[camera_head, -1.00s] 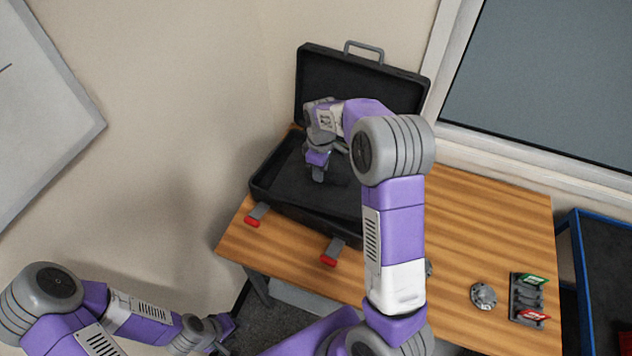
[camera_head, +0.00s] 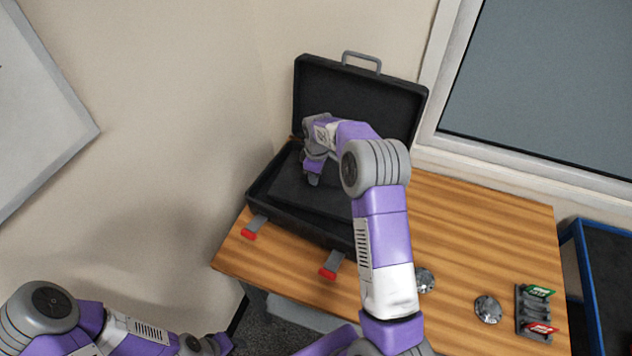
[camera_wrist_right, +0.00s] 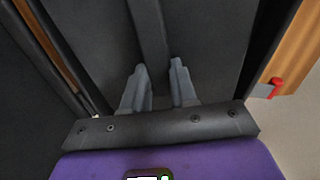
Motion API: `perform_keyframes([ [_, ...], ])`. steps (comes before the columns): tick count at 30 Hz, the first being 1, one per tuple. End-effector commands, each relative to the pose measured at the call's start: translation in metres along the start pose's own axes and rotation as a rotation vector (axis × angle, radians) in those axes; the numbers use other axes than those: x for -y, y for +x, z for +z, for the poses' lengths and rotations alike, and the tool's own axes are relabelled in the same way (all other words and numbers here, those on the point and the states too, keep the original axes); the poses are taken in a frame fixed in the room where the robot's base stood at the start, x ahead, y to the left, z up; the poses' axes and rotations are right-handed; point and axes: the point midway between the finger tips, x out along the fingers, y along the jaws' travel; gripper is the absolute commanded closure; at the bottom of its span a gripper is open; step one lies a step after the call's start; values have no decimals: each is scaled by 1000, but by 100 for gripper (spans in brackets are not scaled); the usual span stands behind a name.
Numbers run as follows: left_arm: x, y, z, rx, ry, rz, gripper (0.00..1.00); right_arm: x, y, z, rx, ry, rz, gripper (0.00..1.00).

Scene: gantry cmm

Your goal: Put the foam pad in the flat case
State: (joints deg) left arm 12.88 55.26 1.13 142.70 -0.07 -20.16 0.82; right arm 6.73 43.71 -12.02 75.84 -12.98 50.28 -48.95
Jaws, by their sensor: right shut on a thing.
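The open flat case (camera_head: 290,226) is black and sits on the wooden table, its lid (camera_head: 350,98) upright at the back. The dark grey foam pad (camera_head: 292,198) shows as a flat slab within the case base; it also fills much of the right wrist view (camera_wrist_right: 208,45). Whether it lies fully flat is hard to tell. My right gripper (camera_head: 313,181) reaches down into the case, its fingers (camera_wrist_right: 160,70) closed on a raised grey strip of the pad. My arm hides the case's right part. My left gripper (camera_head: 222,345) is low at the bottom edge, away from the table.
Two red-tipped latches (camera_head: 249,233) stick out at the case front. Metal discs (camera_head: 488,309) and a small rack (camera_head: 534,312) with green and red tags are at the table's front right. A blue-edged cart (camera_head: 578,250) stands at right. The table's right middle is clear.

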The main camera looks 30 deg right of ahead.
Motion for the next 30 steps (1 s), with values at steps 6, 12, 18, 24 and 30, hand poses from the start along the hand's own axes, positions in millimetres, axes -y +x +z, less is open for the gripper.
perform_keyframes([
  [6, 0, 0, 0, 0, 0, 0, 57, 3, 30, 3, 3, 0, -3, 100],
  [12, 0, 0, 0, 0, 0, 0, 57, 3, 34, 3, 1, 1, -1, 100],
  [18, 0, 0, 0, 0, 0, 0, 57, 3, 33, 3, 1, 1, -2, 47],
  [24, 0, 0, 0, 0, 0, 0, 57, 3, 33, 3, 1, 1, -2, 47],
  [30, 0, 0, 0, 0, 0, 0, 57, 2, 22, 2, -1, 1, 0, 47],
])
